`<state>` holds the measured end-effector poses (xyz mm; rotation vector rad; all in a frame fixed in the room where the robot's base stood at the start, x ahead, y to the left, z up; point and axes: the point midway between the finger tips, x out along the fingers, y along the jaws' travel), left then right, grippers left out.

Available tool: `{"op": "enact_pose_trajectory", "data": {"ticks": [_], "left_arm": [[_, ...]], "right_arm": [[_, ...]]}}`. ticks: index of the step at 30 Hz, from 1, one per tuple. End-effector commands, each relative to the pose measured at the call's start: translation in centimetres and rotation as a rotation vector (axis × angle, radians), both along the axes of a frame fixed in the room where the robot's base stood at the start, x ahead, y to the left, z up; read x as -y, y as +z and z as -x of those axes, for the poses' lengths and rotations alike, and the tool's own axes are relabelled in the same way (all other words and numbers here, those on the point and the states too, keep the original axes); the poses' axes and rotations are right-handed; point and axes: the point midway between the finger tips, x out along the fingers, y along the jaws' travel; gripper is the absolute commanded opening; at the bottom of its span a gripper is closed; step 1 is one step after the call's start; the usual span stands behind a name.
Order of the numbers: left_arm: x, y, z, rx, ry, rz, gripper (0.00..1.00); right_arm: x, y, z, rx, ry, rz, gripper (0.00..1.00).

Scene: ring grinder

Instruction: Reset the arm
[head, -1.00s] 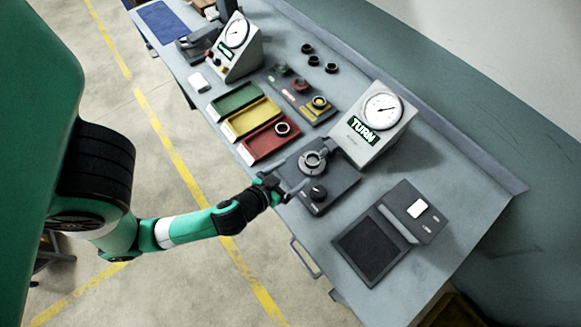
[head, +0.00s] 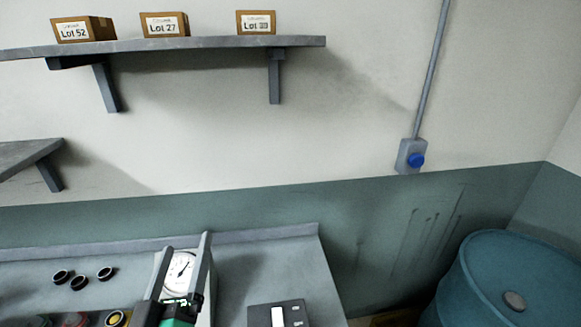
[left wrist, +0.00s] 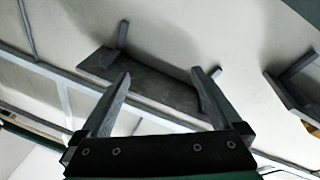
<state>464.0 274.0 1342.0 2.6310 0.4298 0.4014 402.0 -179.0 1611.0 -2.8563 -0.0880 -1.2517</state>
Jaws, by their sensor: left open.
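My left gripper (head: 186,268) is raised over the bench at the bottom of the head view. Its two fingers are apart with nothing between them. In the left wrist view the open gripper (left wrist: 165,85) points up toward the wall and the underside of a shelf (left wrist: 155,85), holding nothing. My right gripper is not in view.
The bench (head: 250,262) holds several black rings (head: 79,283) at left and a dark device (head: 280,314) at the front. Cartons (head: 164,25) stand on a wall shelf (head: 200,43). A blue switch box (head: 411,157) is on the wall; a teal drum (head: 500,285) stands at right.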

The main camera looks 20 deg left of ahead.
Motion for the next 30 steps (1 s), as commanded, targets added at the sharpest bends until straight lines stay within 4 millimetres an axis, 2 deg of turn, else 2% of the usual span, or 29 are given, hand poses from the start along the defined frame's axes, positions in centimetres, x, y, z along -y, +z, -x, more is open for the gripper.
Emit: {"op": "enact_pose_trajectory", "data": {"ticks": [1, 3, 6, 9, 12, 14, 15, 16, 24, 27, 30], "left_arm": [[0.9, 4.5, -0.3, 0.092, -0.033, -0.013, 0.99], [2.1, 9.9, 0.0, 0.196, -0.077, -0.046, 0.99], [3.9, 16.6, 1.3, 0.33, -0.132, -0.107, 0.99], [5.6, 22.4, 3.4, 0.45, -0.173, -0.189, 0.99], [7.8, 27.2, 6.2, 0.558, -0.208, -0.324, 0.99], [9.4, 27.0, 6.4, 0.549, -0.214, -0.452, 0.99], [9.6, 27.0, 6.4, 0.531, -0.168, -0.543, 0.99], [9.6, 30.0, 6.4, 0.532, -0.167, -0.538, 0.99], [9.5, 41.5, 6.3, 0.529, -0.169, -0.532, 0.99], [9.5, 45.5, 6.3, 0.528, -0.168, -0.53, 0.99], [9.5, 48.0, 6.3, 0.527, -0.169, -0.53, 0.99]], "right_arm": [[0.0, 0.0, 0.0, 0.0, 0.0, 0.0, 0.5], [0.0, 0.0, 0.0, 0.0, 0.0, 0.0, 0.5], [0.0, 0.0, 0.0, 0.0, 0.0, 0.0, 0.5], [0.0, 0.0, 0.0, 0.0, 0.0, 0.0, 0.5], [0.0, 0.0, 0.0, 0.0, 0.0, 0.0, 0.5], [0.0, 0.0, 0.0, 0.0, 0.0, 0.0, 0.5], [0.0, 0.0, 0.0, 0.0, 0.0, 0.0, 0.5], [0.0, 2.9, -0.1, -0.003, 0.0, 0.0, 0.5], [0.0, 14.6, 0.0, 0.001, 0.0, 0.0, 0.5], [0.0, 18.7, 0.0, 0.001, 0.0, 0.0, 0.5], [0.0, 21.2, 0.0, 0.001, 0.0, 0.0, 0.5]]}}
